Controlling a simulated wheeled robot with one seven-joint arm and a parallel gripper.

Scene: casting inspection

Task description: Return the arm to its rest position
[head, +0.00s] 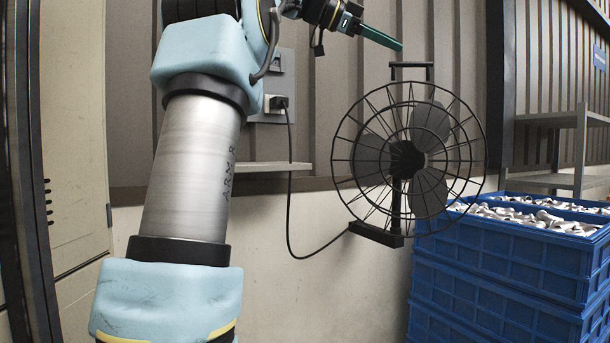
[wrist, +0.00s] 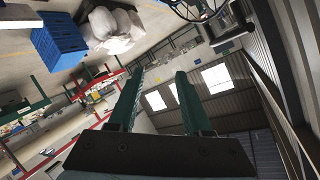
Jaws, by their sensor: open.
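My arm rises on the left of the head view, with pale blue joint covers and a bare metal link. My gripper (head: 400,46) shows at the top of the head view as a dark green finger pointing right and slightly down, in front of the ribbed wall and just above the fan's handle in the picture. In the wrist view both green fingers of my gripper (wrist: 156,76) stand apart with nothing between them. Behind them are a high wall and bright windows.
A black caged fan (head: 405,160) stands near the wall. Its cable runs to a wall socket (head: 278,103). Stacked blue crates (head: 510,250) filled with pale castings stand at the right. A shelf (head: 550,118) is behind them. A cabinet (head: 75,130) is at the left.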

